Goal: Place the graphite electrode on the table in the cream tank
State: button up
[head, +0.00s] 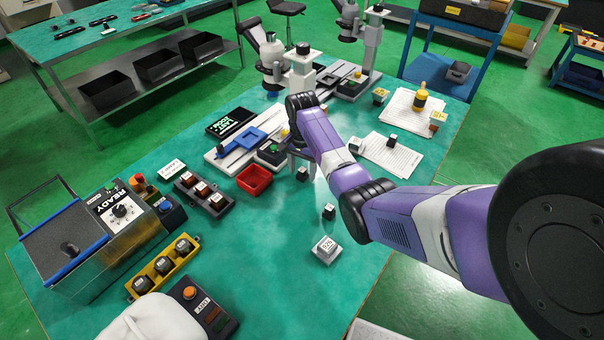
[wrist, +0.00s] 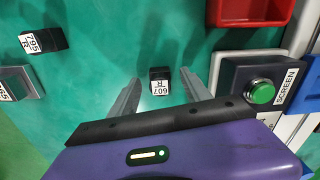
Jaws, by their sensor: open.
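A small dark block labelled 607 R (wrist: 160,87) stands on the green table between and just beyond my open fingers (wrist: 162,78) in the wrist view. It also shows in the head view (head: 302,174), below my gripper (head: 301,157). My gripper is empty and no contact shows. Another dark block, labelled 795 R (wrist: 42,41), lies to the left in the wrist view.
A red tray (head: 255,180) and a SCREEN box with a green button (wrist: 262,92) are close to my gripper. A yellow rack (head: 161,268) and dark rack (head: 204,194) stand near the tank.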

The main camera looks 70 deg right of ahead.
jog(key=shift+f, duration=0.25)
grip_shut()
jog(key=shift+r, duration=0.1)
notch_tip(320, 180, up, 12)
notch_tip(320, 180, up, 8)
jog(key=p, duration=0.8)
send_over(302, 169)
